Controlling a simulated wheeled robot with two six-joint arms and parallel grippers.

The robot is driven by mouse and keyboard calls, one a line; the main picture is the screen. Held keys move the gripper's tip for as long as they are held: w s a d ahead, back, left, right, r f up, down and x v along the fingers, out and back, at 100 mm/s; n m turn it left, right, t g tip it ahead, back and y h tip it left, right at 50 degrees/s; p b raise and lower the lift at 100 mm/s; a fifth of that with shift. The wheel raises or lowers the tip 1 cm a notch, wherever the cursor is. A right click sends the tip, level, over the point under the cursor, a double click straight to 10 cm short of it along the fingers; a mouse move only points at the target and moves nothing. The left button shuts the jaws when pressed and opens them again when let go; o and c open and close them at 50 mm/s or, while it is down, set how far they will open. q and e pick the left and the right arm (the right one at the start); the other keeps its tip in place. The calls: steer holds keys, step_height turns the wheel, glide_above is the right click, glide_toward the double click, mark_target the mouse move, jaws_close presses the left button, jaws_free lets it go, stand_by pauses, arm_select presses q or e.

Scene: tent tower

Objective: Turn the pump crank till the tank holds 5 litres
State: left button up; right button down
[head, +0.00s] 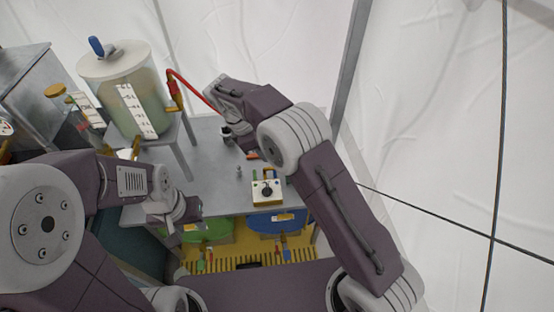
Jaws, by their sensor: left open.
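A clear tank (150,108) with greenish contents and a white scale strip (137,112) stands on a raised grey stand at upper left. The scale's figures are too small to read. A grey arm with a blue knob (96,46), which looks like a crank, sits on its pale lid. My left gripper (182,222) is open and empty near the table's front edge, below and right of the tank, well away from the knob. My right arm reaches over the table's right side. Its gripper (238,138) is mostly hidden behind its own wrist, so its jaws are unclear.
A red hose (190,82) runs from the tank's yellow fitting toward my right wrist. A white box with a black dial (267,191) sits at the table's front. A corked glass bottle (75,115) stands left of the tank. Green (210,231) and blue (275,222) pieces lie below the front edge.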

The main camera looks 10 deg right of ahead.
steer(key=d+f+p, duration=0.1)
steer(key=d+f, duration=0.5)
steer(key=shift+d+f, duration=0.15)
steer(key=shift+d, duration=0.05)
stand_by(0.4)
steer(key=shift+d+r+y+p, duration=0.15)
steer(key=shift+r+y+p, duration=0.2)
steer(key=shift+p, duration=0.25)
steer(key=shift+d+r+y, duration=0.1)
steer(key=shift+r+y, duration=0.05)
steer(key=shift+y, duration=0.1)
